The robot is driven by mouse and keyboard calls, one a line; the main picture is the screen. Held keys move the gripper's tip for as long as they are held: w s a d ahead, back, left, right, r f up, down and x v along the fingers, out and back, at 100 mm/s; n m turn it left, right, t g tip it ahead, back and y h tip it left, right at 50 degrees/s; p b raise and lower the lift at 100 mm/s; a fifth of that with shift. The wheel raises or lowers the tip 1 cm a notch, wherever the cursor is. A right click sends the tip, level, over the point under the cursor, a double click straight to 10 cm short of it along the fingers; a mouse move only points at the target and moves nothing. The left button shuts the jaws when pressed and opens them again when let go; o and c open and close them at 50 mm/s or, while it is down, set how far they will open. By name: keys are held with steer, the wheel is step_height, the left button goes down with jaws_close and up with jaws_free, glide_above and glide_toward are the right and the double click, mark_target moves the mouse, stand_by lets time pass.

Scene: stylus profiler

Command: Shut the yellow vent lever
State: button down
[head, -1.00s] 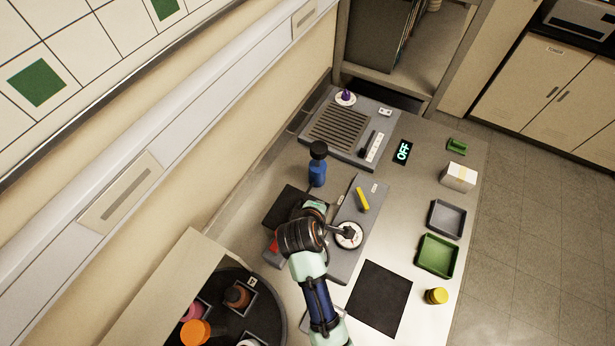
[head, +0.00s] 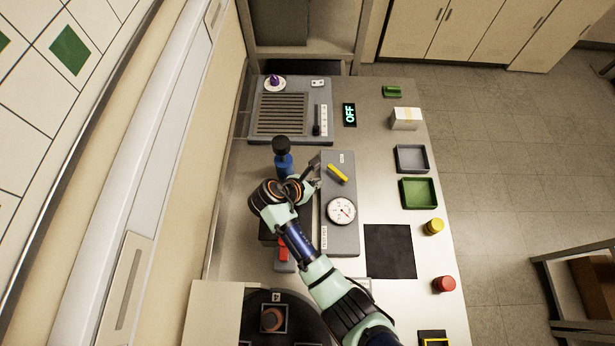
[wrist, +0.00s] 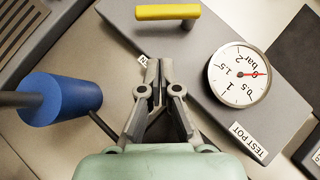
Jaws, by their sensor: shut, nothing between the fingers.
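The yellow vent lever (head: 338,173) sits on the grey test pot block (head: 341,240), slanted across its upper part. In the wrist view the lever (wrist: 168,12) lies across the top edge, beyond my fingertips. My gripper (head: 315,168) is shut and empty, just left of the lever in the head view. In the wrist view my gripper (wrist: 159,66) points at the lever with a visible gap between. The round white gauge (head: 341,211) is on the same block. In the wrist view its red needle (wrist: 258,74) points right.
A slotted grey unit (head: 261,125) is behind. A red part (head: 283,250) lies left of the block. A black mat (head: 389,251), a green tray (head: 419,193) and a grey tray (head: 412,158) are to the right.

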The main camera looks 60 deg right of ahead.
mark_target(324, 184)
steer(key=d, duration=0.1)
steer(key=d+f, duration=0.1)
steer(key=s+d, duration=0.1)
steer(key=d, duration=0.1)
steer(key=shift+s+f, duration=0.1)
steer(key=shift+f, duration=0.15)
steer(key=shift+s+d, duration=0.2)
steer(key=shift+d, duration=0.4)
steer(key=shift+d, duration=0.1)
